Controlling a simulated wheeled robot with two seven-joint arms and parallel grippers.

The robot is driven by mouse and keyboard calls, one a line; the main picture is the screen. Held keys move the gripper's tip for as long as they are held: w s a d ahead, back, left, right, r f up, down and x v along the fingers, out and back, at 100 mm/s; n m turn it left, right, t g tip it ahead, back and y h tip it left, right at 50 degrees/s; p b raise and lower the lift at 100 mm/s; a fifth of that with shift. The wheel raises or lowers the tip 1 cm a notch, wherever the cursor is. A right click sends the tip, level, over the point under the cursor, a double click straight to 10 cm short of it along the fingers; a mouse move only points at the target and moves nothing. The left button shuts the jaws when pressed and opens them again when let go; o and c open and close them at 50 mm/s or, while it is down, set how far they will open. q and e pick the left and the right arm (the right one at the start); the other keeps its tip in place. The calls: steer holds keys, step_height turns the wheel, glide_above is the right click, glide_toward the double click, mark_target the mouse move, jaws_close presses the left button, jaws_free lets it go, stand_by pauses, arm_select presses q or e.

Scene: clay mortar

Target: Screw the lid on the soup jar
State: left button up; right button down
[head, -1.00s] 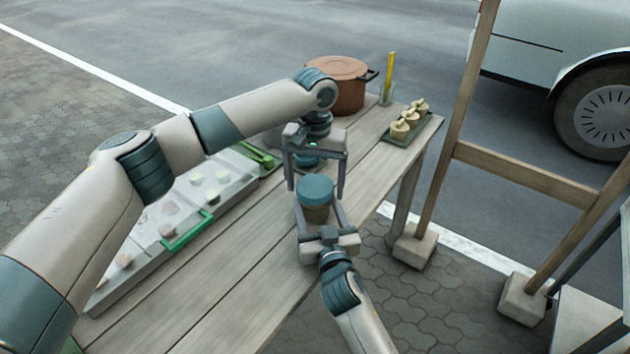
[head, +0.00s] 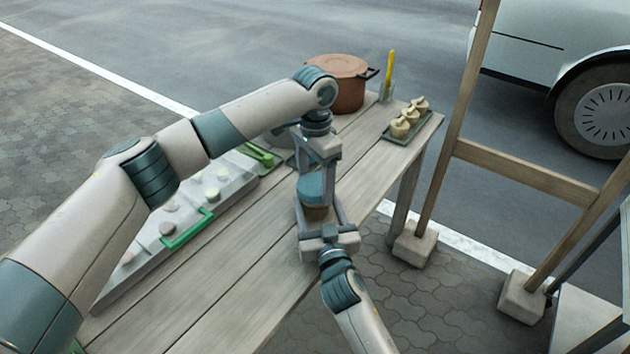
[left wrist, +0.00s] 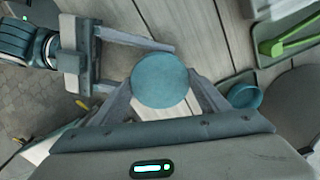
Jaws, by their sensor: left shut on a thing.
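My left gripper (head: 317,181) points down from above and is shut on the lid, a finger on each side. My right gripper (head: 321,216) comes in from the front, its fingers closed around the jar's sides below the lid. In the left wrist view the lid hides the jar body. The threads cannot be seen.
A lidded terracotta pot (head: 338,88) and a tray (head: 398,134) of pale pieces stand at the table's far end. A light tray (head: 150,262) with round pieces and green handles lies left. A teal cup (left wrist: 245,95) is near the jar. The front planks are clear.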

arm_select(q)
steer(key=o, duration=1.3)
steer(key=shift+c, duration=0.2)
step_height(320, 180, up, 12)
arm_select(e)
steer(key=shift+c, duration=2.3)
jaws_free()
arm_select(q)
steer(key=shift+f+b, duration=0.75)
arm_select(e)
steer(key=v, duration=1.7)
steer(key=shift+s, duration=0.2)
steer(key=shift+d, duration=0.1)
